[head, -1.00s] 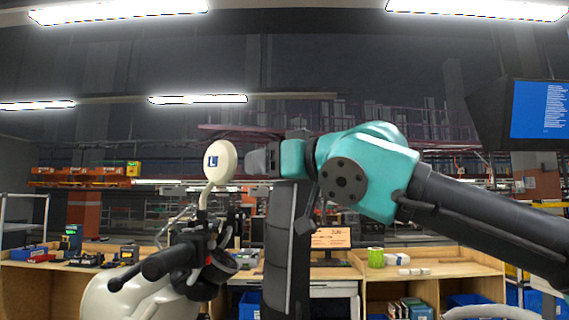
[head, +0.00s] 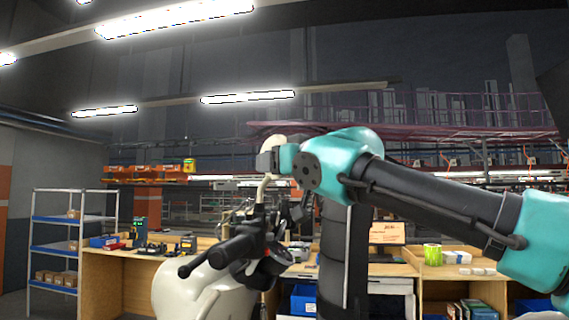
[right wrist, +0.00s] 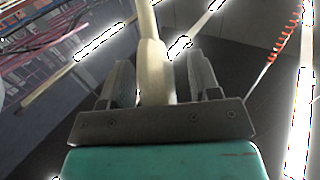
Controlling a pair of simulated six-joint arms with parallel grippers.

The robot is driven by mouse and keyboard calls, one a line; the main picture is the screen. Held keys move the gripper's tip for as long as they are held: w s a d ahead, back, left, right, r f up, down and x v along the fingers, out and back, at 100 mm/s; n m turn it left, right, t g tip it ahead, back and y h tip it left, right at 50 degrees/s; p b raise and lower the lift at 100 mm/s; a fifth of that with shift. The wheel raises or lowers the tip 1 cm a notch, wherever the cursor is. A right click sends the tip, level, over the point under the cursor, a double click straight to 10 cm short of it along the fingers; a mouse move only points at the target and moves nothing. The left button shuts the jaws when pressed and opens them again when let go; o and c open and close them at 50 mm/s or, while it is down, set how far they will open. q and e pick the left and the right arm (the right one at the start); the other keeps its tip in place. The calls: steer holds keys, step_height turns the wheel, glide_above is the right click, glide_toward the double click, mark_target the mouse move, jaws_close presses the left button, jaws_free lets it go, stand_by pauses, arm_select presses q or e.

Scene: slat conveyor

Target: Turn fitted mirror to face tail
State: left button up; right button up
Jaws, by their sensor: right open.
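The cream mirror (head: 287,140) is mounted on the scooter's handlebar (head: 237,245) and is mostly hidden behind my right gripper in the head view. Its pale stem (head: 262,190) comes up from the handlebar below the gripper. My right gripper (head: 263,160) is at the mirror, near the top of the stem. In the right wrist view, a cream stem (right wrist: 155,70) with a thicker collar stands between the two fingers (right wrist: 158,80). The fingers are open, with a gap on each side of it. The mirror's facing cannot be told now. My left gripper is not in view.
The white scooter body (head: 195,292) is below the handlebar. Behind it are a wooden workbench (head: 110,275) with small devices, a blue shelf rack (head: 57,245) at left, and a bench with a green roll (head: 432,254) at right.

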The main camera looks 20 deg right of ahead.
steer(key=shift+c, duration=0.2)
jaws_close()
stand_by(0.4)
steer(key=shift+s+a+m+t+h, duration=0.1)
steer(key=shift+a+m+t+h, duration=0.2)
steer(key=shift+m+h, duration=0.35)
steer(key=shift+a+m+t+h, duration=0.2)
steer(key=shift+a+m+h, duration=0.15)
steer(key=shift+h, duration=0.5)
steer(key=shift+a+m+h, duration=0.5)
steer(key=shift+m+h, duration=0.4)
steer(key=shift+h, duration=0.3)
steer(key=a+m+h, duration=0.1)
steer(key=h, duration=0.1)
steer(key=shift+m+h, duration=0.4)
